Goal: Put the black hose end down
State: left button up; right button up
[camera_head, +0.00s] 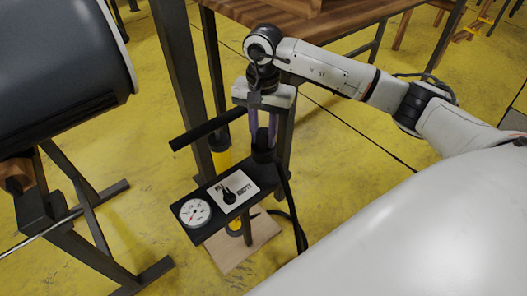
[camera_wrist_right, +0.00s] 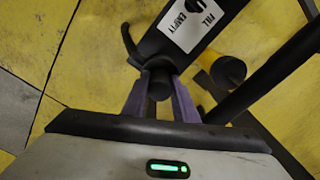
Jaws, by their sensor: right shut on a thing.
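My right gripper (camera_head: 263,133) points straight down in the head view, its two purple fingers on either side of the black hose end (camera_head: 262,147). The wrist view shows the same fingers closed on the black hose end (camera_wrist_right: 159,88), which is a short dark cylinder. The hose end is at the back end of the black panel (camera_head: 207,231), beside the FILL/EMPTY plate (camera_head: 234,187). I cannot tell whether it rests in a holder there. A black hose (camera_head: 291,205) runs down from this area to the floor. My left gripper is not in view.
The panel carries a round white gauge (camera_head: 195,212) and a black selector knob (camera_head: 229,196). A black bar (camera_head: 207,131) and a yellow cylinder (camera_head: 221,160) are close to my gripper. A wooden table (camera_head: 350,13) stands behind. A large dark cylinder (camera_head: 65,65) is at left.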

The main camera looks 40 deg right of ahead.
aim_at(262, 155)
notch_tip(262, 155, down, 6)
jog(key=shift+r+b, duration=0.2)
jog(key=shift+b, duration=0.5)
grip_shut()
jog(key=o, duration=1.1)
grip_release()
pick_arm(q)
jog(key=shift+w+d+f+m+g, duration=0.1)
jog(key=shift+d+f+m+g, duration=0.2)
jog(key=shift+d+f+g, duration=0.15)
pick_arm(e)
jog(key=shift+o, duration=0.2)
jog(key=shift+r, duration=0.1)
